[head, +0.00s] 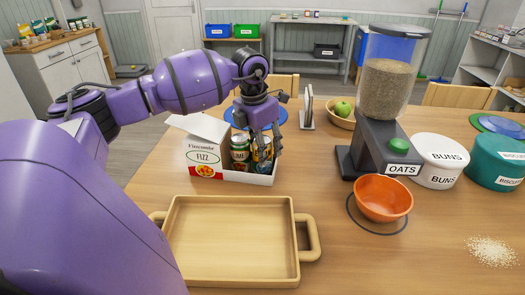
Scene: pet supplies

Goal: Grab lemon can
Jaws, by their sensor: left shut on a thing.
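A white and red open carton (206,160) marked FIZZ stands on the table with cans in it. One can (240,156) has a label that seems to end in "ME". Beside it on the right is a dark can with yellow on it (263,165), likely the lemon can; its label is not readable. My left gripper (264,148) points down into the carton and is shut on this right-hand can, its fingers hiding part of it. The can is still inside the carton. My right gripper is not in view.
An empty wooden tray (185,280) lies in front of the carton. An oats dispenser (378,140) and an orange bowl (384,197) stand to the right, with a buns tin (437,162) beyond. A fruit bowl (340,120) and a blue plate (240,112) are behind.

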